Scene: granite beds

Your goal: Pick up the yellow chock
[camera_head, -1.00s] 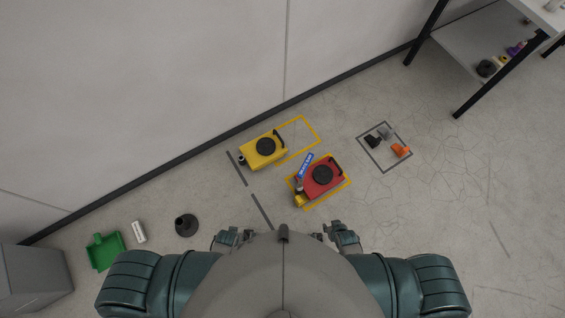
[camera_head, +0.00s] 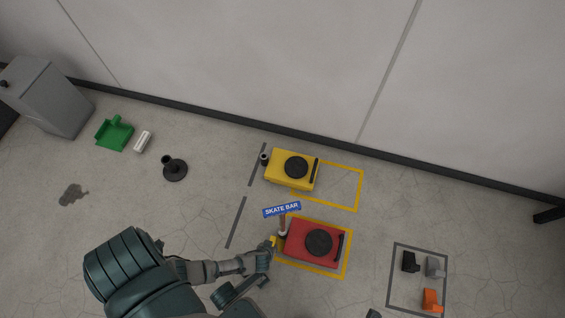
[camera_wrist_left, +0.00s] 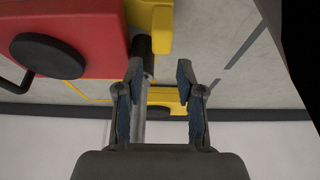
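The yellow chock (camera_head: 274,242) is a small yellow block at the left end of the red skate (camera_head: 305,240), on the floor. In the left wrist view the yellow chock (camera_wrist_left: 152,18) shows at the top, beside the red skate (camera_wrist_left: 100,30). My left gripper (camera_head: 264,259) is close to the chock, just below it in the head view. In the left wrist view my left gripper (camera_wrist_left: 160,75) is open, with the chock beyond its fingertips. A grey bar (camera_wrist_left: 142,112) shows by one finger. A dark tip at the head view's bottom edge may be my right gripper (camera_head: 373,314).
A yellow skate (camera_head: 283,173) stands behind the red one. A blue SKATE BAR label (camera_head: 282,210) is above the bar. Black, grey and orange pieces lie in a marked square (camera_head: 391,270) at right. A black stand (camera_head: 174,172) and green tray (camera_head: 113,139) are left.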

